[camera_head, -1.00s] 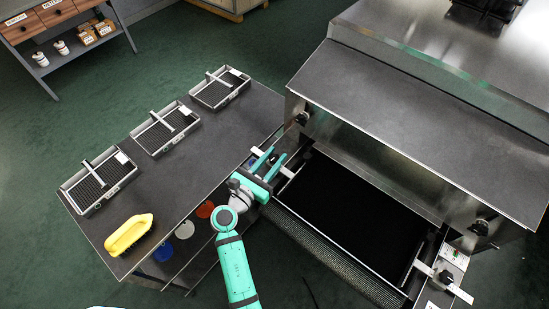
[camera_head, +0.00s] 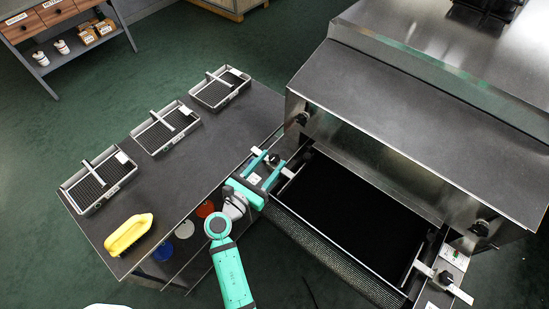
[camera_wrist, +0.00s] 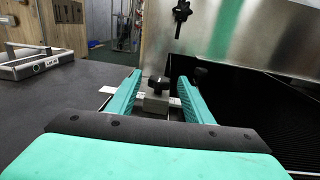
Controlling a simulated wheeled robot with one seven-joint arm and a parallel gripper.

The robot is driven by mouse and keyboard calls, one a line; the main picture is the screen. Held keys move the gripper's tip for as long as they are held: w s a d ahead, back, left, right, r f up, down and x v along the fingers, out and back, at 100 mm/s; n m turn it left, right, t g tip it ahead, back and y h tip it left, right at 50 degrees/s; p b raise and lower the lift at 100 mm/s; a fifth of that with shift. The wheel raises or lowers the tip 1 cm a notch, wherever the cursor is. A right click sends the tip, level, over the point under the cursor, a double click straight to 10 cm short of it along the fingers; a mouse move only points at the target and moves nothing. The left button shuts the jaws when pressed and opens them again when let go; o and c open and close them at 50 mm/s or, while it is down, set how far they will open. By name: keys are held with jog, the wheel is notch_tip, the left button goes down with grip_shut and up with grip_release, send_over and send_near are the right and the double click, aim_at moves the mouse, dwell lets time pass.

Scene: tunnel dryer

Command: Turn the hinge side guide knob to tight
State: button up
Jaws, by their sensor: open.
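My gripper (camera_head: 270,157) is open at the left end of the dryer's black belt (camera_head: 345,205). A black guide knob (camera_head: 274,159) sits on a light metal side guide (camera_head: 288,172) there. In the wrist view the knob (camera_wrist: 159,83) stands on a grey block (camera_wrist: 156,103) between my two teal fingers, with a gap on both sides. A second dark knob (camera_wrist: 201,76) shows behind the right finger. Another side guide with a black knob (camera_head: 445,276) is at the belt's right end. I cannot tell from the knob whether it is tight.
The steel dryer hood (camera_head: 430,115) rises close behind the belt, with black knobs (camera_head: 303,118) on its front. A dark table (camera_head: 190,175) to the left bears several trays and a yellow-handled tool (camera_head: 128,234). Green floor lies open in front.

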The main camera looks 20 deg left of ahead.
jog(key=v, duration=0.8)
jog(key=shift+s, duration=0.1)
jog(key=shift+f, duration=0.1)
